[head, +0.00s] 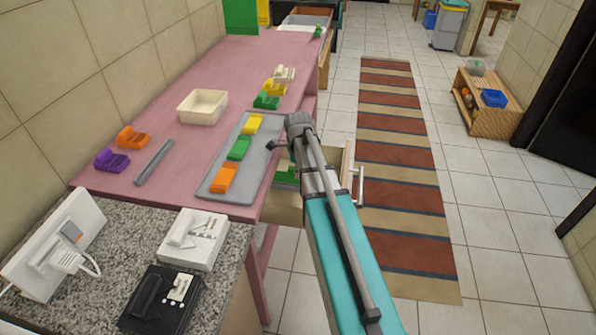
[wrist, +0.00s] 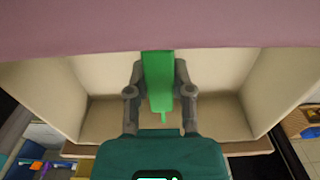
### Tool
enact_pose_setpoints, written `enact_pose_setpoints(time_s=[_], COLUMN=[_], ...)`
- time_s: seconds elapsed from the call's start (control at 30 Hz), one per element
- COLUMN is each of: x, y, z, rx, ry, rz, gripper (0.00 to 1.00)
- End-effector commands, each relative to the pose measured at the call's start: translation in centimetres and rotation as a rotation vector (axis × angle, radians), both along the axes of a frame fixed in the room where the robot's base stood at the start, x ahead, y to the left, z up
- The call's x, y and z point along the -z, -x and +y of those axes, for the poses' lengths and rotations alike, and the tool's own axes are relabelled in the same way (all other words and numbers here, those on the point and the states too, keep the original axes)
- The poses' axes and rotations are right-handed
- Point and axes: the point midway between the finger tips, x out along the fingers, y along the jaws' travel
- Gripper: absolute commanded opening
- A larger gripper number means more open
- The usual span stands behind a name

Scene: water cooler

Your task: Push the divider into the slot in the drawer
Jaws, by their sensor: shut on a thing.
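The drawer (wrist: 222,118) is open under the pink table's edge, with its beige inside filling much of the wrist view. Its front and handle (head: 359,187) show beside my arm in the head view. My gripper (wrist: 159,72) is shut on a long green piece, seemingly the divider (wrist: 158,88), between its two grey fingers over the drawer. A little green also shows in the drawer in the head view (head: 286,176). My arm hides most of the gripper there. The slot cannot be made out, nor whether the divider touches it.
The pink table (head: 170,190) carries a grey tray (head: 208,190) with yellow, green and orange pieces, a cream bin (head: 203,106) and a grey bar (head: 154,162). The table edge is close above the drawer.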

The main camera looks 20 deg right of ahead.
Motion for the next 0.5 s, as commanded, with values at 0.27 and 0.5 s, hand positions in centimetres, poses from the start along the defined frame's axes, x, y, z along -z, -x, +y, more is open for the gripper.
enact_pose_setpoints(time_s=[0.27,0.5], x=[0.14,0.66], y=[-0.01,0.0], z=[0.01,0.0], rx=[0.0,0.0], ry=[0.0,0.0], rz=[0.0,0.0], gripper=[0.0,0.0])
